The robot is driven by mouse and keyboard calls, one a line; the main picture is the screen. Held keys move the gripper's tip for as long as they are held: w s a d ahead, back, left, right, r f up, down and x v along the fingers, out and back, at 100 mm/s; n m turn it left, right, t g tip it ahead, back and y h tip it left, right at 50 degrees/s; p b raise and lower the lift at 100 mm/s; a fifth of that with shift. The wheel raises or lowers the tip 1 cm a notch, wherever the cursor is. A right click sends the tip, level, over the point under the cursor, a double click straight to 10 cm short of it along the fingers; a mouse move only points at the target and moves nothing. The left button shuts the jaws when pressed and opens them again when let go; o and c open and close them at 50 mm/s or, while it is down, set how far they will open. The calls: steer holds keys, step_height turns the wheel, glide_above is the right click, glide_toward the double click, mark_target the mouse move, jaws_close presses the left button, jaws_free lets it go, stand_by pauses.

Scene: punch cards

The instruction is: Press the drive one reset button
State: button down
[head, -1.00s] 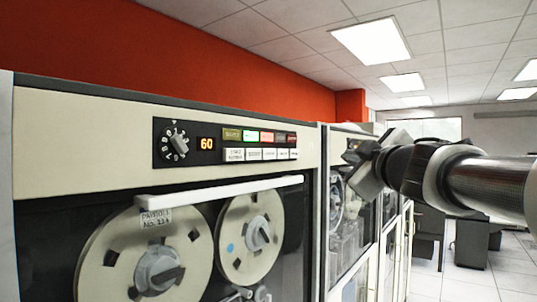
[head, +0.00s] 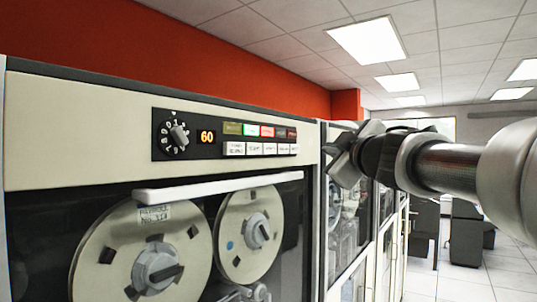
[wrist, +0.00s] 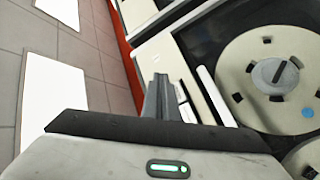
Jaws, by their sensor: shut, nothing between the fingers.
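The tape drive's control panel (head: 225,136) is a black strip on the cream front of the nearest cabinet. It has a numbered dial (head: 178,135), an orange "60" display (head: 207,137), a row of coloured indicators (head: 260,130) and a row of white buttons (head: 260,149) below. The button labels are too small to read, so I cannot tell which is reset. My gripper (head: 335,165) is shut and empty, right of the panel and apart from the buttons. In the wrist view its shut fingers (wrist: 160,80) hide part of the panel.
A white horizontal handle bar (head: 218,188) sticks out below the panel, above two tape reels (head: 158,268). More cabinets (head: 385,235) stand beyond my gripper. Dark furniture (head: 465,230) stands on the tiled floor at far right, with open floor around it.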

mark_target(299, 148)
steer(key=shift+w+a+b, duration=0.15)
steer(key=shift+w+a, duration=0.7)
steer(key=shift+a, duration=0.3)
steer(key=shift+w+a+b, duration=0.15)
steer(key=shift+w+a, duration=0.65)
steer(key=shift+a, duration=0.3)
stand_by(0.3)
steer(key=shift+w+a, duration=0.25)
steer(key=shift+a, duration=0.05)
steer(key=shift+w+a, duration=0.3)
steer(key=shift+a, duration=0.2)
stand_by(0.8)
steer(key=shift+s+d, duration=0.1)
steer(key=shift+d, duration=0.05)
steer(key=shift+s+d, duration=0.45)
steer(key=shift+d, duration=0.2)
steer(key=shift+s+d+p, duration=0.6)
steer(key=shift+s+d, duration=0.15)
steer(key=shift+d, duration=0.3)
steer(key=shift+s+d+p, duration=0.55)
steer(key=shift+s+d, duration=0.15)
steer(key=shift+d, duration=0.3)
